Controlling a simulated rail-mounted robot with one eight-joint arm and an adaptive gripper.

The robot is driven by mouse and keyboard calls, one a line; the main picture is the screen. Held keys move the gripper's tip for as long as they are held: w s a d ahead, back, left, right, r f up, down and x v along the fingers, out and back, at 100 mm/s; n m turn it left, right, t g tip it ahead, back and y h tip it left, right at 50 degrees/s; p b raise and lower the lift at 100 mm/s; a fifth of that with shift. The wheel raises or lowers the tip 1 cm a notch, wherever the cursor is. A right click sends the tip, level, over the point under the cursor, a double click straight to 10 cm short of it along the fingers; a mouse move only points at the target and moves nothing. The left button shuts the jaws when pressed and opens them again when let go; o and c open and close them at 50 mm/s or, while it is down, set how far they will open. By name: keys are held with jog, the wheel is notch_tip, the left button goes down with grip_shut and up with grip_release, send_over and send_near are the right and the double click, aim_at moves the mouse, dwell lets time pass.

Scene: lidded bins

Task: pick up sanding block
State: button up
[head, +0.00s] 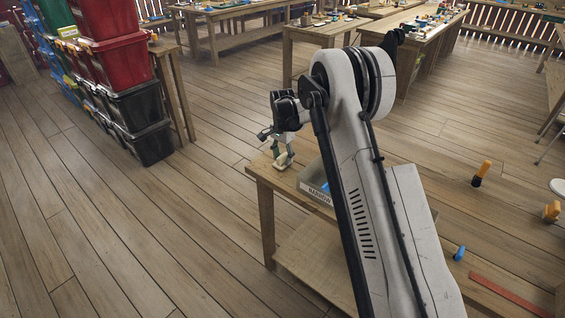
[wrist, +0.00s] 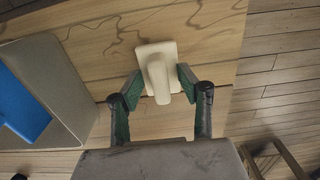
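The sanding block (wrist: 158,60) is cream-coloured, with a flat base and a raised rounded grip. It appears to rest on a wooden table (wrist: 215,30); in the head view the block (head: 283,163) shows as a small pale shape near the table's far left corner. My gripper (wrist: 160,82) has its two green-padded fingers on either side of the block's raised grip, with a visible gap at least on the right. In the head view my gripper (head: 284,152) points down over the block. Contact on the left side is hard to tell.
A grey open box (wrist: 72,75) with a blue object (wrist: 20,108) inside stands left of the block in the wrist view. In the head view this box (head: 318,194) is partly hidden by my arm. Stacked bins (head: 140,110) stand at left; open floor surrounds the table.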

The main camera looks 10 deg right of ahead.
aim_at(282, 156)
grip_shut()
jog(key=shift+r, duration=0.15)
jog(key=shift+r, duration=0.3)
jog(key=r, duration=0.3)
jog(key=shift+s+a+r, duration=0.25)
jog(key=shift+r, duration=0.1)
jog(key=s+a+r, duration=0.6)
jog(key=s, duration=0.2)
jog(key=shift+s+a+r, duration=0.2)
jog(key=shift+s+a, duration=0.1)
jog(key=shift+s, duration=0.1)
